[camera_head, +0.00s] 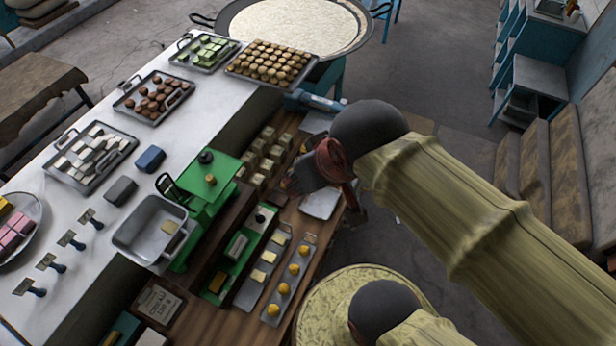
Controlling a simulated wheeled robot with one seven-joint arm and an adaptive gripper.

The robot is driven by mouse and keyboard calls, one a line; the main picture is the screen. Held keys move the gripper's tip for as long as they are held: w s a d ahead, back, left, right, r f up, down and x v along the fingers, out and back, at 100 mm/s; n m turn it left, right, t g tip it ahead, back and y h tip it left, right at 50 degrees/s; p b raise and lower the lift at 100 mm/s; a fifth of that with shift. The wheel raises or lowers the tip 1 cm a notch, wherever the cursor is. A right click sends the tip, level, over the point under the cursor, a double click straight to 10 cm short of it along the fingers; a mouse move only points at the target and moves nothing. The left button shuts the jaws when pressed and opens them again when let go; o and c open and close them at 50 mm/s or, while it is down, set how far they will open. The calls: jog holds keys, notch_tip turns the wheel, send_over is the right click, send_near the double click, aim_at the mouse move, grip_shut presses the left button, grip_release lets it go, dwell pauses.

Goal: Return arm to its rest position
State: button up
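My arm, in a khaki sleeve with dark round joints, reaches in from the lower right of the head view. My gripper (292,186) is at the end of it, dark grey, next to a red wrist part. It hangs over the right edge of the wooden counter (205,322), beside rows of small pale blocks (264,158). A pale flat tray (320,204) shows just below and to the right of it. The fingers are small and dark, so I cannot tell whether they are open or shut, or hold anything.
A green machine (207,188) and a metal basin (150,229) stand left of my gripper. Several trays of sweets, such as brown balls (153,97), line the white counter (60,215). A large round pan (296,27) stands behind. Floor (450,95) is open at the upper right.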

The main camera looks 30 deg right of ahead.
jog(key=shift+f, duration=0.1)
notch_tip(320, 180, down, 20)
jog(key=b, duration=2)
